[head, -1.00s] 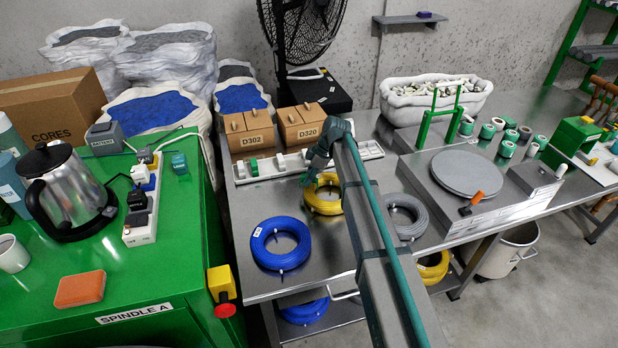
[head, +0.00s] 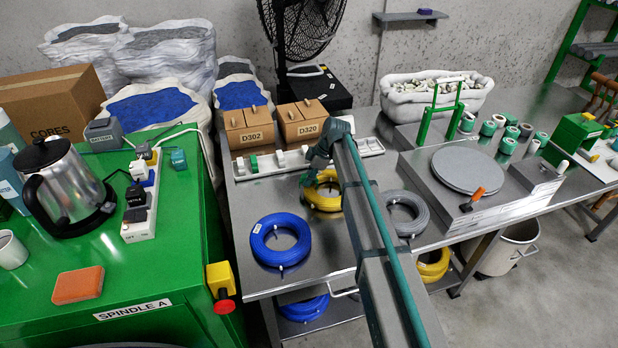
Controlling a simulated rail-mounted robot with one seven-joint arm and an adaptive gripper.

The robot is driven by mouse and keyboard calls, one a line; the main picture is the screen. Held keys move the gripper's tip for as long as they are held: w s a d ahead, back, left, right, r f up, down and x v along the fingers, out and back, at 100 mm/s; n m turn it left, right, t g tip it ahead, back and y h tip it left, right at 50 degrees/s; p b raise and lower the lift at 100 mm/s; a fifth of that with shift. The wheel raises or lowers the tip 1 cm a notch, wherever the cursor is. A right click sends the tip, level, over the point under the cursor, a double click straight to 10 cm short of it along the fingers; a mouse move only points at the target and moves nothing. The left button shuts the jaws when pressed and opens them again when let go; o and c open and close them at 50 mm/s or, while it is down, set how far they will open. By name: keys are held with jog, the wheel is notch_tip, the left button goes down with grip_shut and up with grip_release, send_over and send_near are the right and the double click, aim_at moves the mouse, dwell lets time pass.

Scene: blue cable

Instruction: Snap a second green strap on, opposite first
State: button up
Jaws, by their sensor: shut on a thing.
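The blue cable coil (head: 280,240) lies flat on the steel table, with a white tag on its left side and a small dark tie at its front edge. I cannot make out a green strap on it. My gripper (head: 306,180) points down behind the blue coil, at the left edge of the yellow coil (head: 323,193). It is shut on a small green piece, apparently a strap, mostly hidden by the fingers. Another green strap (head: 253,165) sits in the white parts tray (head: 241,170) at the table's back.
A grey coil (head: 405,214) lies right of my arm, which hides part of the table. Two brown boxes (head: 249,128) stand behind the tray. The green cabinet (head: 190,270) borders the table on the left. The table around the blue coil is clear.

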jog(key=shift+f, duration=0.25)
jog(key=shift+r, duration=0.65)
jog(key=shift+f, duration=0.4)
dwell(1.5)
jog(key=o, duration=1)
jog(key=shift+o, duration=0.2)
jog(key=shift+r+p, duration=1.4)
jog(key=shift+r, duration=2.1)
